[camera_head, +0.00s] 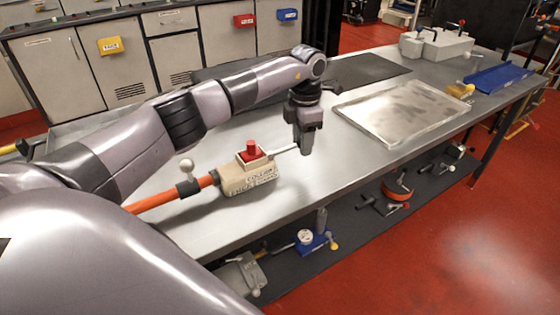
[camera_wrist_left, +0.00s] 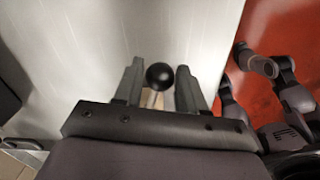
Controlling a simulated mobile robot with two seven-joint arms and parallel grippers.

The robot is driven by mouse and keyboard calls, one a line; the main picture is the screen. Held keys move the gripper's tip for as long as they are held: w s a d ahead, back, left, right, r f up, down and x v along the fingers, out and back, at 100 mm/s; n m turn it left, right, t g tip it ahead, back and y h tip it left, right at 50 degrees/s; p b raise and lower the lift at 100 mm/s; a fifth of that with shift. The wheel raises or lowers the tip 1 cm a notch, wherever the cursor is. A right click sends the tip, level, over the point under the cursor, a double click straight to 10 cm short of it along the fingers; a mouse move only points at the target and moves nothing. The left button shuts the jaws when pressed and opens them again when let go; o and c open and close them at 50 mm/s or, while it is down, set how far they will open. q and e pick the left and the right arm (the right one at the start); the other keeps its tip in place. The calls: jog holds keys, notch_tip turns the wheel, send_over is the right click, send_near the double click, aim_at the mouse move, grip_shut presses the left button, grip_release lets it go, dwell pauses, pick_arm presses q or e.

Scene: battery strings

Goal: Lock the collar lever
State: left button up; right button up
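The collar housing (camera_head: 247,175), a tan block with printed lettering and a red top piece (camera_head: 250,151), sits on the metal bench around an orange tube (camera_head: 160,197). Its lever (camera_head: 284,149), a thin pale rod, runs right toward my left gripper (camera_head: 304,148), which points down. The lever's end is hidden behind the gripper in the head view. In the left wrist view, the black ball knob (camera_wrist_left: 159,76) sits between the two fingers of my left gripper (camera_wrist_left: 160,88).
A white-knobbed clamp (camera_head: 187,180) is on the tube left of the housing. The bench between housing and tray is clear. A lower shelf holds tools, including a blue gauge block (camera_head: 313,242).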

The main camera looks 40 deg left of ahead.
pick_arm(q)
jog(key=shift+o, duration=0.6)
notch_tip(320, 180, up, 7)
jog(key=p, duration=0.5)
jog(key=shift+r+p, duration=0.1)
jog(key=shift+p, duration=0.25)
